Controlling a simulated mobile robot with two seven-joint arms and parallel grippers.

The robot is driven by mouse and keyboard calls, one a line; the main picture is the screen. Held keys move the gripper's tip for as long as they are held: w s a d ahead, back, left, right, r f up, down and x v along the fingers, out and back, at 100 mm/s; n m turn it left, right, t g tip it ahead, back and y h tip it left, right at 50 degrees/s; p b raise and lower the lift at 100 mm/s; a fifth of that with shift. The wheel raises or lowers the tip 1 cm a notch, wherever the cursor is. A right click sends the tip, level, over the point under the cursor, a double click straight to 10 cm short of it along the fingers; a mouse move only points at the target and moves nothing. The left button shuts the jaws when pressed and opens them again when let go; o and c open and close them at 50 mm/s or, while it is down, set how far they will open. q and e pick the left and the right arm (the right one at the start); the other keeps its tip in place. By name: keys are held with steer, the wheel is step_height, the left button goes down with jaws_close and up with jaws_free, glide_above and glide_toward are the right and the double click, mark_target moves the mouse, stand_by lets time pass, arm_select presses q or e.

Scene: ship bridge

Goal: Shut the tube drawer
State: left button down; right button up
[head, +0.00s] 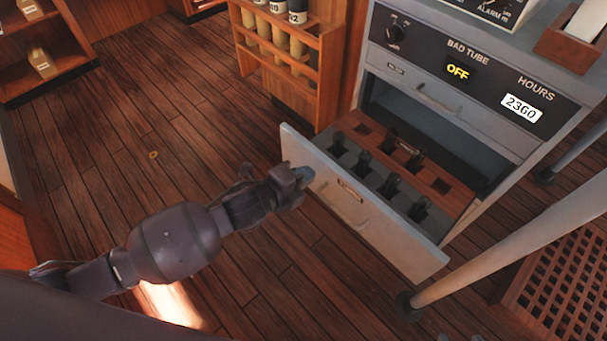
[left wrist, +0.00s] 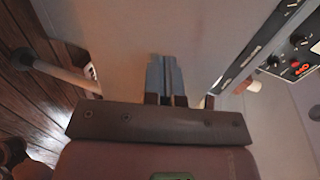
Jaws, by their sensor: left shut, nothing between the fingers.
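The tube drawer (head: 357,215) stands pulled out from the grey cabinet (head: 440,98) in the head view. Inside it is a wooden insert with several dark tubes standing in holes. My left gripper (head: 303,175) is at the left part of the drawer's front panel, its fingertips close to or touching the outer face; I cannot tell which. In the left wrist view the gripper's fingers (left wrist: 165,78) are shut together with nothing between them, in front of a pale grey surface.
A wooden rack (head: 290,55) with rolled charts or tubes stands left of the cabinet. A pale rail (head: 520,245) runs in front at the right, beside a wooden grating (head: 565,280). A shelf (head: 45,65) stands at the far left.

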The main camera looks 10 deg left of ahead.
arm_select(q)
steer(key=shift+w, duration=0.1)
arm_select(e)
steer(key=shift+s, duration=0.1)
arm_select(q)
steer(key=b, duration=0.2)
glide_toward(370, 127)
steer(key=w+d, duration=0.5)
steer(key=shift+f, duration=0.1)
steer(key=w+d, duration=0.1)
steer(key=w+d+b, duration=0.1)
steer(key=w, duration=0.1)
steer(key=w+d, duration=0.1)
steer(key=w, duration=0.1)
steer(key=shift+d, duration=0.35)
steer(key=shift+w+d+b, duration=0.3)
steer(key=shift+w+d, duration=0.1)
steer(key=shift+w, duration=0.2)
steer(key=shift+w+r, duration=0.2)
steer(key=shift+r, duration=0.2)
arm_select(e)
steer(key=shift+w+d+f+n, duration=0.15)
steer(key=shift+w+f+n, duration=0.1)
steer(key=shift+w+f, duration=0.25)
steer(key=shift+w+d+f+n, duration=0.15)
steer(key=shift+w+f+n, duration=0.1)
steer(key=shift+w, duration=0.4)
